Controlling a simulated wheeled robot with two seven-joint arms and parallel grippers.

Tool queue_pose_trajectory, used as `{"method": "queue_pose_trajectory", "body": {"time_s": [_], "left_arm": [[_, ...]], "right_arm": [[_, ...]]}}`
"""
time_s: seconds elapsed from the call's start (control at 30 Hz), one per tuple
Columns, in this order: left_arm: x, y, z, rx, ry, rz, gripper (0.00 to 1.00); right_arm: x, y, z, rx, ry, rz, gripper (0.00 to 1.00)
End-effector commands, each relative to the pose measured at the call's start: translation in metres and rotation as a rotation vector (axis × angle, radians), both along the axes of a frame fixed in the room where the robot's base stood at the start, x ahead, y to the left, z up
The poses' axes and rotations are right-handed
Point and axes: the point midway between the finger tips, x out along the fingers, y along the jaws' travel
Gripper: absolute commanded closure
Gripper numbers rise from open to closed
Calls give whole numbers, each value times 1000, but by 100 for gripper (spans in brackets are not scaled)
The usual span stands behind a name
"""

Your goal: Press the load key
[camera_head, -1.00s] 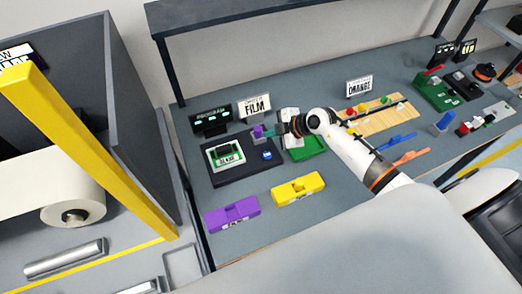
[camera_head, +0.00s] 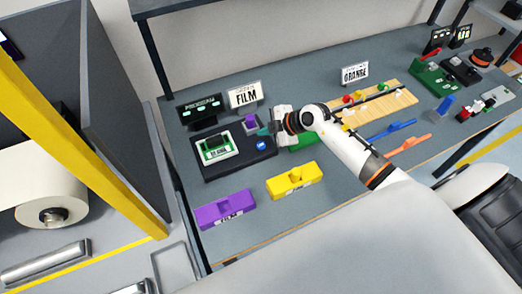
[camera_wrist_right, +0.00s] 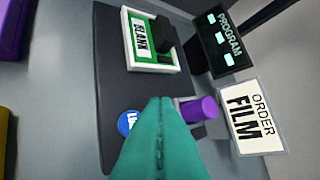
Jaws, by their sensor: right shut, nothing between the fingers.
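The load key is a round blue button (camera_head: 261,144) on the right part of a dark board (camera_head: 215,168). In the right wrist view the key (camera_wrist_right: 126,122) is partly covered by my fingers, and its lettering is only partly visible. My right gripper (camera_head: 264,131) has teal fingers, shut and empty. In the right wrist view the fingertips (camera_wrist_right: 160,100) are beside the key, overlapping its edge; I cannot tell whether they touch it. A purple cylinder (camera_wrist_right: 198,108) stands close by, also visible in the head view (camera_head: 250,121). My left gripper is not in view.
The PROGRAM display (camera_head: 200,111) and ORDER FILM sign (camera_head: 244,95) stand behind. Purple (camera_head: 225,209) and yellow (camera_head: 292,180) blocks lie in front. A green tray (camera_head: 301,141) is under my wrist.

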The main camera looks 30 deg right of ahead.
Motion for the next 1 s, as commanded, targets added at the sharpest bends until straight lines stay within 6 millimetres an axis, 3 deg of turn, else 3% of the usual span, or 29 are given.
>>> {"method": "queue_pose_trajectory", "body": {"time_s": [0.07, 0.3, 1.0], "left_arm": [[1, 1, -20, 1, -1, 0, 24], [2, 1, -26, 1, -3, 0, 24], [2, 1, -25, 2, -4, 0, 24]], "right_arm": [[0, 0, -17, -1, -1, -1, 100], [0, 0, -35, 0, 1, -1, 100], [0, 0, -37, 0, 0, 0, 100]]}}
